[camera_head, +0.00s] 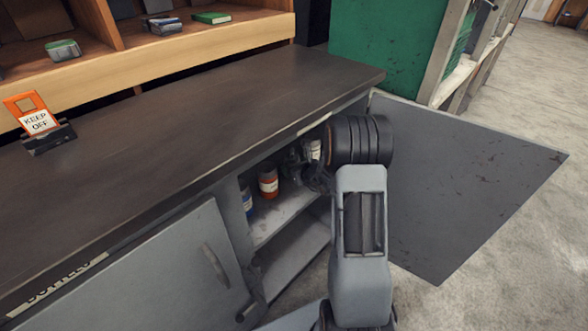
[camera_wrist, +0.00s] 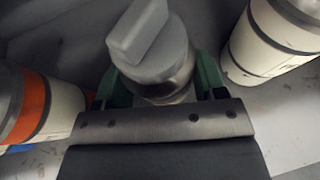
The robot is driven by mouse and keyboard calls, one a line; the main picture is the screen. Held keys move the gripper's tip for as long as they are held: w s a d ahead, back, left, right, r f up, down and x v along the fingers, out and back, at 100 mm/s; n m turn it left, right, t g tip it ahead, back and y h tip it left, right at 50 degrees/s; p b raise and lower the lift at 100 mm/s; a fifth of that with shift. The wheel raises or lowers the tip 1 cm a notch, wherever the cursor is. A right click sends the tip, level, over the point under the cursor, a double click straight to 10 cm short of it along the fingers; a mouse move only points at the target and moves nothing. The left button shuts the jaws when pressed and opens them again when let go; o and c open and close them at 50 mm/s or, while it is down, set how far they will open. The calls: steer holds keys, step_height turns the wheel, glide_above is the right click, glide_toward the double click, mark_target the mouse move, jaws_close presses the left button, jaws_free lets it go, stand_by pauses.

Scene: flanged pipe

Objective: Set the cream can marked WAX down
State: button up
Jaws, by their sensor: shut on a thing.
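My gripper (camera_head: 312,172) reaches into the open compartment of the bench. In the wrist view its green fingers (camera_wrist: 161,84) are shut on a can with a grey, blocky cap (camera_wrist: 155,45). The can's body is mostly hidden below the cap, and no WAX mark can be read. A pale can (camera_head: 315,150) shows beside the gripper in the head view; I cannot tell if it is the held one. Whether the held can touches the shelf (camera_head: 285,213) is not clear.
An orange-banded white can (camera_wrist: 38,105) stands close on the left, another pale can (camera_wrist: 272,40) on the right. A red can (camera_head: 268,183) and a blue one (camera_head: 248,203) stand on the shelf. A KEEP OFF sign (camera_head: 40,122) stands on the bench top (camera_head: 190,110).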

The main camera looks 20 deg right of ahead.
steer(key=shift+f, duration=0.1)
steer(key=o, duration=0.7)
steer(key=shift+o, duration=0.2)
